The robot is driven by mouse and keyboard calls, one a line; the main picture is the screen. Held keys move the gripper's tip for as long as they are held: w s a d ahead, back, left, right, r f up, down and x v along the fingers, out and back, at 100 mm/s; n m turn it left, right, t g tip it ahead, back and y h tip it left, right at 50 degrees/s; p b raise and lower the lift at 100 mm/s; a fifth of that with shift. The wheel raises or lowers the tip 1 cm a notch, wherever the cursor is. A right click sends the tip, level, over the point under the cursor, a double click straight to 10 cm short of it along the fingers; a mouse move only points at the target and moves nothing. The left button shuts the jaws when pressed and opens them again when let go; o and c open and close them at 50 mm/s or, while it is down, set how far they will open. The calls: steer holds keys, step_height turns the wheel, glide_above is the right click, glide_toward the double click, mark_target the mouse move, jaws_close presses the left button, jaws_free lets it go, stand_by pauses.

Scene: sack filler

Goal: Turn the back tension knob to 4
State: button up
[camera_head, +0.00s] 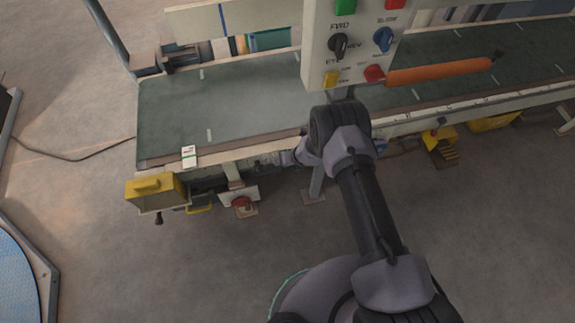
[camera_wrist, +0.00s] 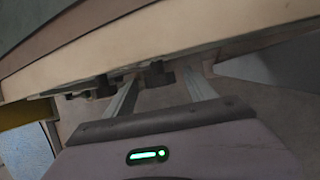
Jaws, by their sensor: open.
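My gripper (camera_head: 285,158) is at the front side rail of the green conveyor belt (camera_head: 215,100), left of the control box. In the wrist view my gripper (camera_wrist: 162,80) is open, its two fingers pointing at the underside of the pale rail. A dark knob (camera_wrist: 158,72) shows between the fingertips, with no clear grip on it. A second dark knob-like part (camera_wrist: 103,87) is to the left, beside the left finger. I cannot tell which of them is the back tension knob. No scale numbers or pointer position can be read.
The control box (camera_head: 352,40) with buttons and selector knobs hangs above the belt, close to my arm. Floor in front is clear.

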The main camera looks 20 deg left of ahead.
steer(key=shift+a+f, duration=0.15)
steer(key=shift+f, duration=0.2)
steer(key=shift+w, duration=0.1)
